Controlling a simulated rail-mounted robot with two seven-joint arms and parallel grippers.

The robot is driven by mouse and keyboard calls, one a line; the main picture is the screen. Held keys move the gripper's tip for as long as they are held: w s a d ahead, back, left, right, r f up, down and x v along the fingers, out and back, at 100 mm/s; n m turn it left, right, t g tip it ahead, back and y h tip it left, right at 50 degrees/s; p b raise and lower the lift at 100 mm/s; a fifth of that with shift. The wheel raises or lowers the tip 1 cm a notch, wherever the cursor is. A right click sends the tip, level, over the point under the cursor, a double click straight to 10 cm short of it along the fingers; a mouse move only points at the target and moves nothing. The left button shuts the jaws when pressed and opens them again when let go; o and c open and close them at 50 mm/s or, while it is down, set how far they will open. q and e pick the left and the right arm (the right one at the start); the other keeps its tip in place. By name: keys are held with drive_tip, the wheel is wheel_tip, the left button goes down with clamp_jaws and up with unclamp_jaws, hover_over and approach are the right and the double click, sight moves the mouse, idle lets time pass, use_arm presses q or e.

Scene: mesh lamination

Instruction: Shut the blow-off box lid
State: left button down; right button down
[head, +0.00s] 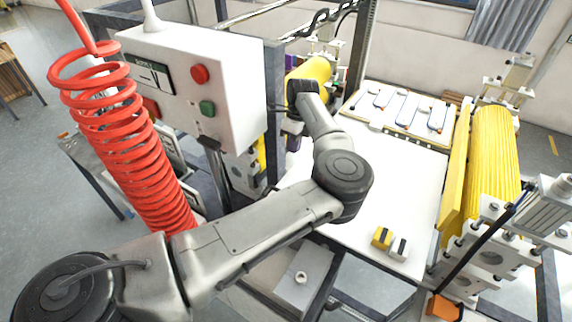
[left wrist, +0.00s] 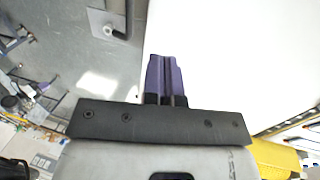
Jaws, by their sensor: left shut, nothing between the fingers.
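A light grey box (head: 290,292) with a small round knob (head: 301,277) on top sits low in front of the white table; I cannot tell for sure that it is the blow-off box, or make out a lid. My left gripper (head: 292,144) is beyond the table's left edge area, beside the control box, partly hidden by its own wrist. In the left wrist view its purple fingers (left wrist: 166,78) are shut together with nothing between them. They are over the white table's edge, apart from the grey box. My right gripper is not in view.
A control box (head: 225,80) with red and green buttons and a coiled red hose (head: 130,130) stand at the left. Yellow rollers (head: 492,150) flank the white table (head: 400,190).

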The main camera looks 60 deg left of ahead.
use_arm(q)
drive_tip(key=s+d+f+p, duration=0.2)
drive_tip(key=s+f+p, duration=0.3)
drive_tip(key=f, duration=0.5)
drive_tip(key=shift+d+f, duration=0.4)
drive_tip(key=shift+s, duration=0.2)
